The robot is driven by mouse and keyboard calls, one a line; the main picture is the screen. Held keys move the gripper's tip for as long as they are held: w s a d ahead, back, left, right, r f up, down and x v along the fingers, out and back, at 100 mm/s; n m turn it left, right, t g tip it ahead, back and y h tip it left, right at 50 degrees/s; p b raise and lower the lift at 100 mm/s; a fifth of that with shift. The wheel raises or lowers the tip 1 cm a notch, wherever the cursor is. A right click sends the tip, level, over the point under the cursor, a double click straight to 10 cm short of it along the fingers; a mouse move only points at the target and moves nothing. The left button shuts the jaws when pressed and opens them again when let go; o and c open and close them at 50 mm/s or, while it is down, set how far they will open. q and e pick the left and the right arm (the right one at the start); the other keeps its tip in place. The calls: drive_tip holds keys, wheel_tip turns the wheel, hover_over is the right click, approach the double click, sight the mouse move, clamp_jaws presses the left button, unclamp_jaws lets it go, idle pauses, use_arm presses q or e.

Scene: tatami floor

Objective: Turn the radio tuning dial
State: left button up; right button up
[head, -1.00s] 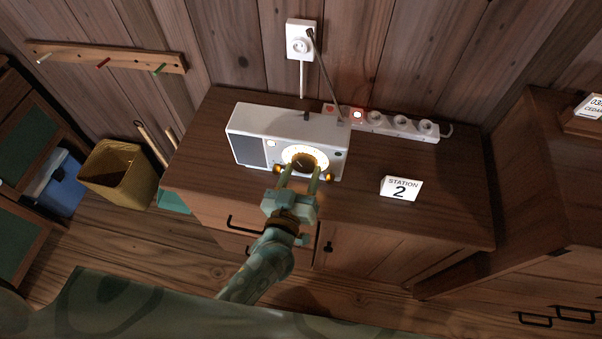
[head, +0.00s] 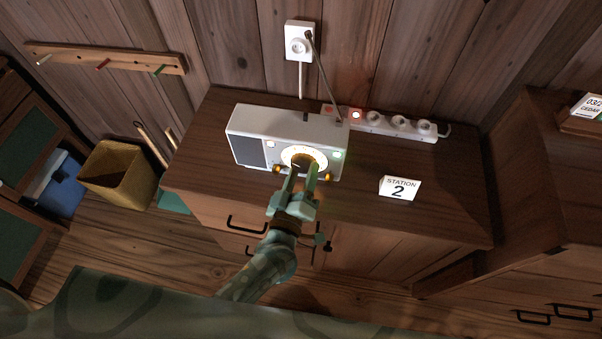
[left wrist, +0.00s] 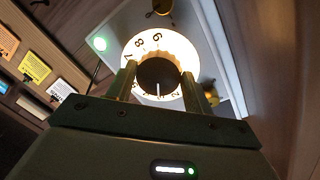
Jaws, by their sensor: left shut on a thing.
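The white radio (head: 255,121) stands on the wooden cabinet with its front toward me. Its dark tuning dial (left wrist: 158,73) sits in a lit, numbered ring (left wrist: 150,43). My left gripper (head: 303,172) is shut on the dial, with one finger on each side of the knob. In the left wrist view a white mark on the knob points down toward the gripper; the numeral beside it is partly hidden. A green lamp (left wrist: 99,43) glows on the radio's front. A white card (head: 400,188) to the right reads "STATION 2". My right gripper is not in view.
A power strip (head: 376,124) with a lit switch lies behind the radio, below a wall socket (head: 299,41). Small brass knobs (head: 327,177) flank the dial closely. The cabinet top (head: 440,210) is clear at the right front. A basket (head: 118,172) stands at left.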

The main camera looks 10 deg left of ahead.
use_arm(q)
drive_tip(key=n, duration=0.6)
drive_tip(key=shift+d+t+y, duration=0.1)
drive_tip(key=shift+t+y, duration=0.2)
drive_tip(key=shift+n, duration=0.3)
drive_tip(key=o, duration=1)
drive_tip(key=shift+s, duration=0.15)
drive_tip(key=s, duration=0.5)
drive_tip(key=s+f, duration=0.1)
drive_tip(key=s, duration=0.4)
drive_tip(key=s+a+p, duration=0.1)
drive_tip(key=s, duration=0.5)
drive_tip(key=shift+a+f, duration=0.1)
drive_tip(key=shift+f, duration=0.1)
